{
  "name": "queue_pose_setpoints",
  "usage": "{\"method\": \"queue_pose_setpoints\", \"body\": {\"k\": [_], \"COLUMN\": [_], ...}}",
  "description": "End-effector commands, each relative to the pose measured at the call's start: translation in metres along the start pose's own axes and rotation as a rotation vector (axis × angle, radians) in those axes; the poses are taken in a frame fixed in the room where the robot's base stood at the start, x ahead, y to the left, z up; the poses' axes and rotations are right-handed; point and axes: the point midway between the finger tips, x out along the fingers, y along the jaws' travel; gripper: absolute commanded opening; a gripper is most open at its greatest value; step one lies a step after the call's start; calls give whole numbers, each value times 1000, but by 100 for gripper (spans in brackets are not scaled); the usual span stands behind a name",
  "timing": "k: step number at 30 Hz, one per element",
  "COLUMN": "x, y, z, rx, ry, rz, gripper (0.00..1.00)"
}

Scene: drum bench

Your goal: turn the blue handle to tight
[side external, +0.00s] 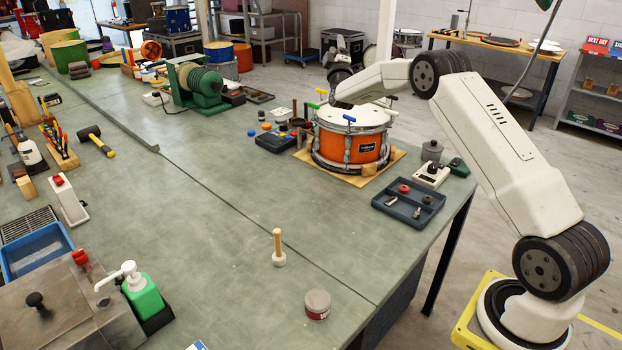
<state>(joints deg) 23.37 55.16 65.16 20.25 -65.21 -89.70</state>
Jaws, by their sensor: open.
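An orange drum (365,148) with metal rims stands on a wooden board (312,157) at the far right of the bench. A blue handle (349,118) sits upright on a tension rod at its near rim, its bar lying crosswise. A green handle (321,91) stands at the left rim. My arm reaches in from the right, its forearm over the back of the drum. I cannot make out my gripper's fingers or their distance from the handles.
A dark blue tray (427,216) with small parts lies right of the drum, by the bench edge. A white device (431,176) and a grey pot (432,151) stand behind it. A dark case (274,142) lies left of the drum. The bench in front is mostly clear.

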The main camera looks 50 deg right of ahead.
Motion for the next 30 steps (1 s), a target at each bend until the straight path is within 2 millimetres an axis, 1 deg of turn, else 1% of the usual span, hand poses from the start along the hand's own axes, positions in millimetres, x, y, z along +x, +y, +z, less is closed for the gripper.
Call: {"method": "queue_pose_setpoints", "body": {"k": [4,8,14,17,23,30], "x": [2,-2,-14,-22,-44,-77], "y": [1,-1,-8,-12,-20,-28], "z": [0,0,5,10,28,57], "rx": [-173,-329,-574,-697,-946,-1241], "ry": [131,249,431,522,708,940], "rz": [-57,-104,-175,-208,-267,-325], "gripper": [53,53,53,53,53,53]}}
